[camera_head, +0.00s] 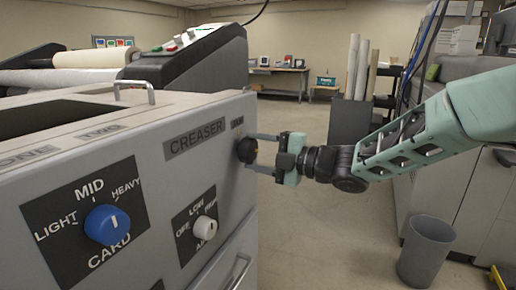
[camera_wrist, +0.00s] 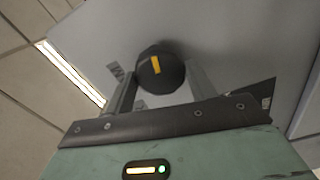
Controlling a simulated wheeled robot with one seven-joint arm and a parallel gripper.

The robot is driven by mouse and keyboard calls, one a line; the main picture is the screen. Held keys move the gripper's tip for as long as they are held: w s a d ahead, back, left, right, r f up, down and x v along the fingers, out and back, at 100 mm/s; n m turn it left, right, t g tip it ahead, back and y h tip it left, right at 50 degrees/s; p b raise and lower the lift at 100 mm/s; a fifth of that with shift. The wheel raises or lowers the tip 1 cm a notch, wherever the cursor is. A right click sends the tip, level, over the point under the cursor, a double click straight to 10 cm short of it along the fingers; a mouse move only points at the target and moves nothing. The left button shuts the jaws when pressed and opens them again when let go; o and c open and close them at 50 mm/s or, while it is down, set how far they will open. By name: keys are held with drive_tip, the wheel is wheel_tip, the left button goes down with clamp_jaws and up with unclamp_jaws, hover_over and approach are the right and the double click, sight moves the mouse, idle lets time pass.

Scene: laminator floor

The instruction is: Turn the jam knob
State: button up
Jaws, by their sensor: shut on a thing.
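The jam knob (camera_head: 246,151) is a black round knob on the right end of the grey machine's front panel, under a small, hard-to-read label. In the wrist view the knob (camera_wrist: 158,76) shows a yellow pointer line, tilted slightly from the picture's vertical. My gripper (camera_head: 254,153) reaches in from the right, with one finger above and one below the knob. In the wrist view my gripper (camera_wrist: 160,84) has a finger on each side of the knob, shut on it. The contact faces are partly hidden.
A blue knob (camera_head: 107,224) marked light, mid and heavy and a small white knob (camera_head: 204,228) sit on the same panel. A drawer handle (camera_head: 240,271) sticks out below. A grey bin (camera_head: 425,250) stands at right; the floor between is clear.

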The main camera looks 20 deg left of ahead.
drive_tip(key=m+p, duration=0.2)
drive_tip(key=m, duration=0.1)
drive_tip(key=shift+r+m, duration=0.1)
drive_tip(key=shift+m, duration=0.3)
drive_tip(key=m+p, duration=0.2)
drive_tip(key=m, duration=0.1)
drive_tip(key=shift+m, duration=0.3)
drive_tip(key=m+p, duration=0.2)
drive_tip(key=m, duration=0.1)
drive_tip(key=shift+m, duration=0.3)
drive_tip(key=m+p, duration=0.2)
drive_tip(key=m, duration=0.1)
drive_tip(key=shift+m+p, duration=0.3)
drive_tip(key=shift+p, duration=0.05)
drive_tip(key=m+p, duration=0.3)
drive_tip(key=m, duration=0.3)
drive_tip(key=m+p, duration=0.1)
drive_tip(key=m, duration=0.3)
drive_tip(key=m+p, duration=0.1)
drive_tip(key=m, duration=0.1)
drive_tip(key=shift+f+m+p, duration=0.25)
drive_tip(key=shift+m+p, duration=0.05)
drive_tip(key=shift+p, duration=0.05)
